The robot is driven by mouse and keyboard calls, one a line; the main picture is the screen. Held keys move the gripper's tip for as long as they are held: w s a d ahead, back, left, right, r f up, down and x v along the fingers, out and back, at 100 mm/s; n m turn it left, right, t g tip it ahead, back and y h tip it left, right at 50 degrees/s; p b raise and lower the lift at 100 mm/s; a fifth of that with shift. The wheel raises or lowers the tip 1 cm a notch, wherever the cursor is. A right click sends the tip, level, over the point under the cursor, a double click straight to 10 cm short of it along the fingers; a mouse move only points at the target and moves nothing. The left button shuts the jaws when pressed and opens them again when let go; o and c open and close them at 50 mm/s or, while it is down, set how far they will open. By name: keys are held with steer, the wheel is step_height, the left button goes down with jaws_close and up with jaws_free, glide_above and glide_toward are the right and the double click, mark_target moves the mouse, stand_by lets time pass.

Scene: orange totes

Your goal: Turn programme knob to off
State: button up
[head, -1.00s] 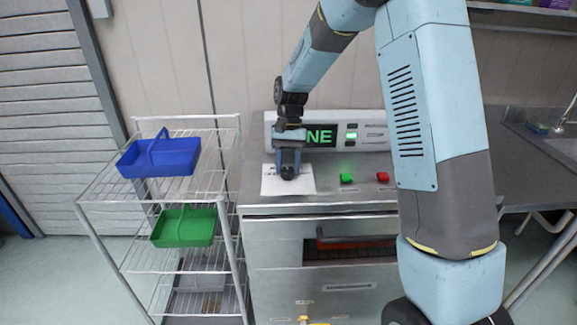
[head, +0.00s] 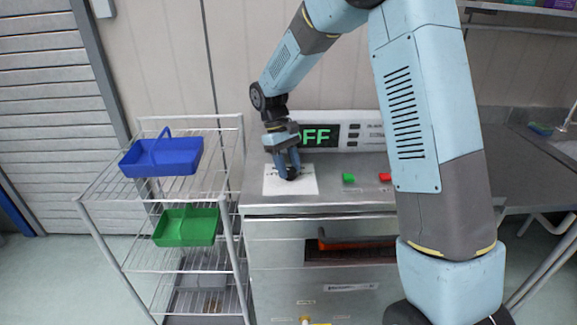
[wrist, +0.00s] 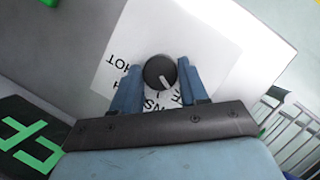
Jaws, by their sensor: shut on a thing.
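The programme knob is round and black with a white pointer line (wrist: 160,72), and it stands on a white label plate (head: 304,187). In the wrist view, part of the plate's lettering shows, including "HOT", and some is hidden by my gripper. My gripper (head: 289,175) points down at the plate, and its two blue fingers are shut on the knob, one on each side. The pointer line aims toward the gripper's palm side in the wrist view. The display (head: 318,136) behind reads "FF" in green, with its left part hidden by my gripper.
A green button (head: 348,178) and a red button (head: 385,177) sit right of the plate. A wire rack at left holds a blue basket (head: 162,157) and a green tray (head: 187,227). An orange-red item (head: 345,243) shows in the opening below the counter.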

steer(key=shift+n, duration=0.6)
steer(key=o, duration=1)
steer(key=v, duration=1.3)
steer(key=shift+a+r, duration=0.2)
steer(key=shift+a, duration=0.1)
steer(key=shift+d+r, duration=0.1)
